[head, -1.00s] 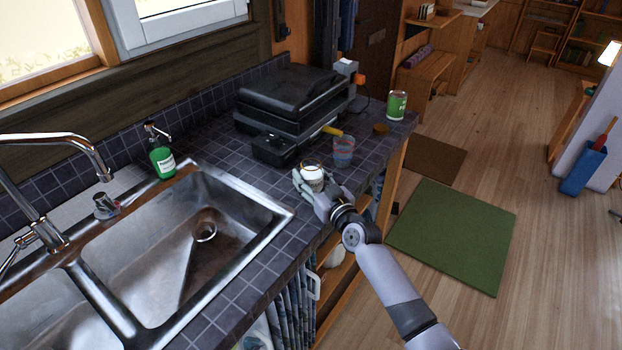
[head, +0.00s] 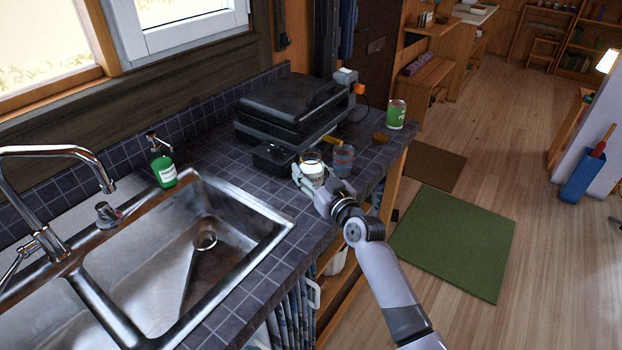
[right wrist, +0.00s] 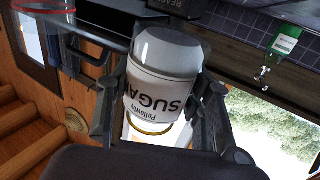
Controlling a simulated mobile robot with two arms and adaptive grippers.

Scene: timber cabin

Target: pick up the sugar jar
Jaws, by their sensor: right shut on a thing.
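The sugar jar (head: 313,175) is a small white jar with a brownish rim in the head view. In the right wrist view the jar (right wrist: 160,85) appears upside down, with "SUGAR" in dark letters on its side. My right gripper (head: 308,178) is shut on the jar, with one finger on each side of it. The jar looks raised a little above the tiled counter (head: 240,195), near its front edge. My left gripper is not in view.
A clear glass (head: 343,160) stands just right of the jar. The steel sink (head: 160,255) with a green soap bottle (head: 162,168) is to the left.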

